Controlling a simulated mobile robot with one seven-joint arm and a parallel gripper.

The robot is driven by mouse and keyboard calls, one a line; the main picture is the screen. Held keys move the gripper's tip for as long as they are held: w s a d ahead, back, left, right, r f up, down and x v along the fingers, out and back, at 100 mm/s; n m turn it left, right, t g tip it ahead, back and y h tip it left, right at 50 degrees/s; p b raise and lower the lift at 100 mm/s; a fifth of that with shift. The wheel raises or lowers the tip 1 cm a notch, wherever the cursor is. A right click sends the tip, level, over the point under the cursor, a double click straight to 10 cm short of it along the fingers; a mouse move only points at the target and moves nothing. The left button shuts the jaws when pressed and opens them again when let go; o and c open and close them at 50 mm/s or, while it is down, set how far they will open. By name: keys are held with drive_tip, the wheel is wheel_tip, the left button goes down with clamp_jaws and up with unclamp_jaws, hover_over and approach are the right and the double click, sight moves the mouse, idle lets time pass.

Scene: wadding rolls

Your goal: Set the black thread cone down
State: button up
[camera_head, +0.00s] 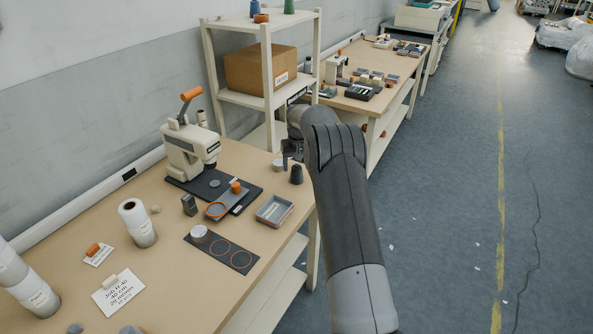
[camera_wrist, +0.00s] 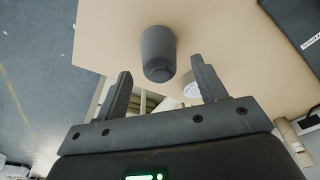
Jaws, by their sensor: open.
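The black thread cone (camera_head: 296,174) stands upright on the near workbench (camera_head: 110,262), close to its right end. In the wrist view the cone (camera_wrist: 158,52) shows dark grey against the tan bench top, just ahead of the gap between my fingers. My gripper (camera_head: 287,152) is close by the cone in the head view, partly hidden by my arm. In the wrist view my gripper (camera_wrist: 161,74) is open, with clear space between each finger and the cone. Nothing is held.
A small white-topped round piece (camera_head: 278,164) stands left of the cone; a grey tray (camera_head: 274,210) lies in front. A press with an orange handle (camera_head: 190,148) stands further left. Shelving (camera_head: 267,75) with a cardboard box (camera_head: 260,69) rises behind. The floor at right is open.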

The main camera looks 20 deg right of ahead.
sight(298, 169)
drive_tip(key=s+a+r, duration=0.1)
drive_tip(key=s+r, duration=0.3)
drive_tip(key=r, duration=0.3)
drive_tip(key=s+a+r+t, duration=0.1)
drive_tip(key=s+r, duration=0.3)
drive_tip(key=r, duration=0.3)
drive_tip(key=s+a+r, duration=0.2)
drive_tip(key=s+r, duration=0.2)
drive_tip(key=r, duration=0.4)
drive_tip(key=s+a+r+t, duration=0.1)
drive_tip(key=s+r, duration=0.2)
drive_tip(key=s, duration=0.4)
drive_tip(key=s+a+r, duration=0.1)
drive_tip(key=s+r, duration=0.3)
drive_tip(key=s, duration=0.3)
drive_tip(key=s+a+f+t, duration=0.1)
drive_tip(key=s+f, duration=0.1)
drive_tip(key=s, duration=1.1)
drive_tip(key=s+a+f, duration=0.1)
drive_tip(key=s+f, duration=0.2)
drive_tip(key=s, duration=1.1)
drive_tip(key=shift+a+f+t, duration=0.25)
drive_tip(key=shift+a+t, duration=0.15)
